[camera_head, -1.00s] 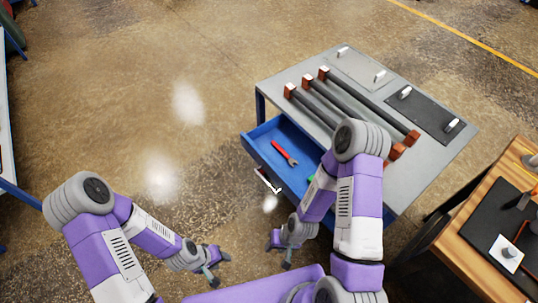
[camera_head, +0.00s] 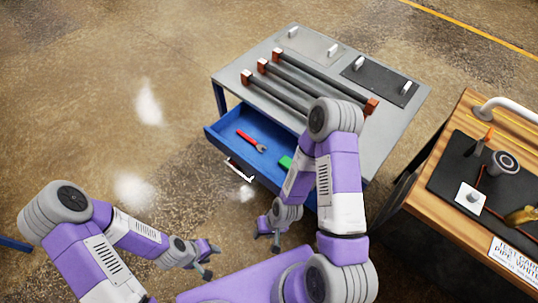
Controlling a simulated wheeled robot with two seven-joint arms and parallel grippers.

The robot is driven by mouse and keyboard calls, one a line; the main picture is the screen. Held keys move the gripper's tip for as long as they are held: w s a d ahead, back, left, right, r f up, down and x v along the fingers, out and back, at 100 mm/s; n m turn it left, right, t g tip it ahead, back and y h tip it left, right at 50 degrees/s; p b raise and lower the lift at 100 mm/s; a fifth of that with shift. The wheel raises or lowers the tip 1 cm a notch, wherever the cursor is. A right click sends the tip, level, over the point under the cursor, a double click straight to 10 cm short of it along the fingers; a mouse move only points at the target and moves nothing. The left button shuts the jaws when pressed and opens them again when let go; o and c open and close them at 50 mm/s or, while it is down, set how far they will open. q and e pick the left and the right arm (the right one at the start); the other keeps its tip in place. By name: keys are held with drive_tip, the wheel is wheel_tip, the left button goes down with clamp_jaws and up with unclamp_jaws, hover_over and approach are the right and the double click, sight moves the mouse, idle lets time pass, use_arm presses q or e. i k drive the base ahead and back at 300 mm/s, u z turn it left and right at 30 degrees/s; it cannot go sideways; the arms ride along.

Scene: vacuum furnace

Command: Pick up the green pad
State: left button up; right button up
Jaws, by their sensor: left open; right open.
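The green pad (camera_head: 285,162) lies in the open blue drawer (camera_head: 228,142), towards its right part, and is partly hidden by my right arm. My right gripper (camera_head: 268,243) is open and empty, in front of the drawer and apart from the pad. My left gripper (camera_head: 207,262) is open and empty, farther left and nearer to me, well away from the drawer.
A red wrench (camera_head: 250,140) lies in the drawer left of the pad. The drawer has a white handle (camera_head: 239,168) and belongs to a grey-topped table (camera_head: 400,125) bearing dark bars and two handled plates. A wooden workbench (camera_head: 405,205) stands at right.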

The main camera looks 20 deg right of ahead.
sight(285, 161)
drive_tip(key=z, duration=0.75)
